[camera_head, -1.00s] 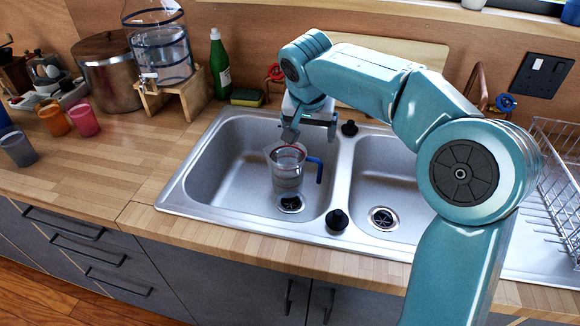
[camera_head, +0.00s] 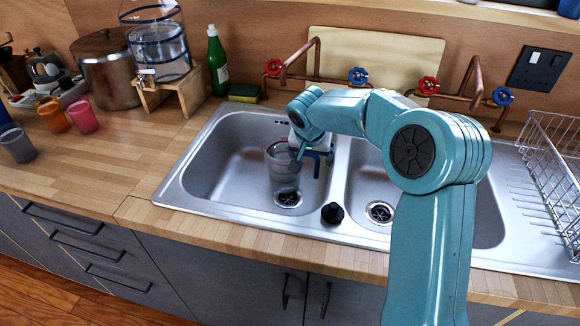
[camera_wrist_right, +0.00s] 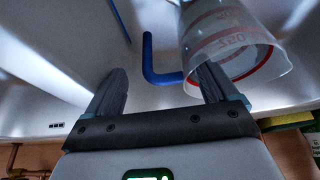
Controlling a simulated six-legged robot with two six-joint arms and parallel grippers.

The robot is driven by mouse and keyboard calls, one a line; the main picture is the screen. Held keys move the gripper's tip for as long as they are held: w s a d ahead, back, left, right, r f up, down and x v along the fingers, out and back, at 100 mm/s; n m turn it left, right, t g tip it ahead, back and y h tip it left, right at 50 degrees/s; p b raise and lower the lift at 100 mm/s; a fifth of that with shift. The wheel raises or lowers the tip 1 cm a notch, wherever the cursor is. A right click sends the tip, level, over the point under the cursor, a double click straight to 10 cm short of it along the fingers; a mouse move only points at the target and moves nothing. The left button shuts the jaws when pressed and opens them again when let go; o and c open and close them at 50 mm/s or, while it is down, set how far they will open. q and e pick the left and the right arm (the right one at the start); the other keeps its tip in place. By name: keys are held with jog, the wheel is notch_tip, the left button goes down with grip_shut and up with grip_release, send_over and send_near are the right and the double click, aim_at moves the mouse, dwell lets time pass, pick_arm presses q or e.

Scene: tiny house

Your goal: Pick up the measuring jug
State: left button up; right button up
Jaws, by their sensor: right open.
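The measuring jug (camera_head: 284,172) is clear, with red markings and a blue handle (camera_head: 317,162). It stands in the left sink basin, by the drain, handle towards the right. My right gripper (camera_head: 310,152) is at the jug's upper right side, by the handle. In the right wrist view the jug (camera_wrist_right: 232,38) is at the upper right, and the open gripper (camera_wrist_right: 160,84) has the blue handle (camera_wrist_right: 150,62) in the gap ahead, between its fingers. The right-hand finger overlaps the jug's rim; I cannot tell whether they touch. My left gripper is not in view.
The basin walls and the divider with a black plug (camera_head: 332,213) are close to the jug. Copper taps (camera_head: 300,66) stand behind the sink. A green bottle (camera_head: 218,62) and sponge (camera_head: 244,92) are behind left, a wire rack (camera_head: 555,175) at right. The left counter has clear room.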

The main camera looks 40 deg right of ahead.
jog(key=shift+w+d+f, duration=0.15)
jog(key=shift+w+f, duration=0.15)
jog(key=shift+f, duration=0.15)
jog(key=shift+w+d+f, duration=0.15)
jog(key=shift+w+f, duration=0.1)
jog(key=shift+f, duration=0.2)
jog(key=shift+s+r, duration=0.15)
jog(key=shift+s, duration=0.1)
jog(key=c, duration=0.4)
jog(key=shift+a, duration=0.1)
grip_shut()
jog(key=shift+w, duration=0.1)
jog(key=shift+r, duration=0.15)
